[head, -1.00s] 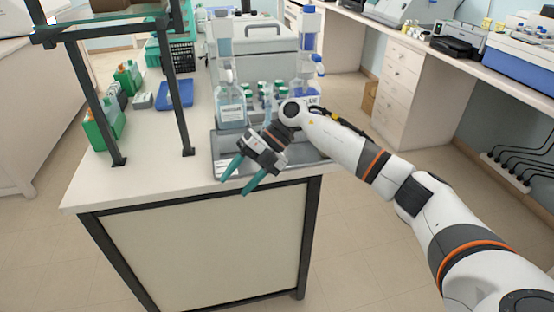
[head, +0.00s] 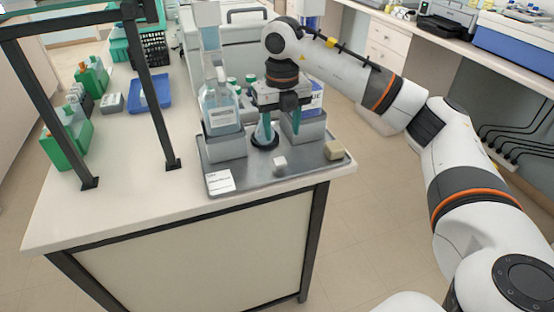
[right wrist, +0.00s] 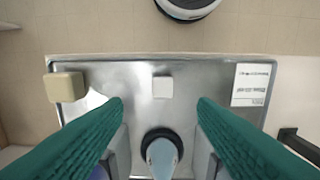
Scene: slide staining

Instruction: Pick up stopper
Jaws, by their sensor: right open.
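My right gripper (head: 278,132) points down over the grey metal tray (head: 243,172), open and empty, with its teal fingers apart. In the right wrist view a small white block (right wrist: 163,87) shows between and slightly beyond the fingertips (right wrist: 160,102); it also lies on the tray in the head view (head: 280,163). A beige block (head: 334,150) sits at the tray's right corner, and in the wrist view it is at the left (right wrist: 66,87). I cannot tell for certain which piece is the stopper. My left gripper is out of view.
A bluish vessel with a black ring (right wrist: 162,144) stands close to the fingers. A labelled bottle (head: 220,108) in a grey holder is to the left. A white label card (head: 219,182) lies at the front left. The tray's front is mostly bare.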

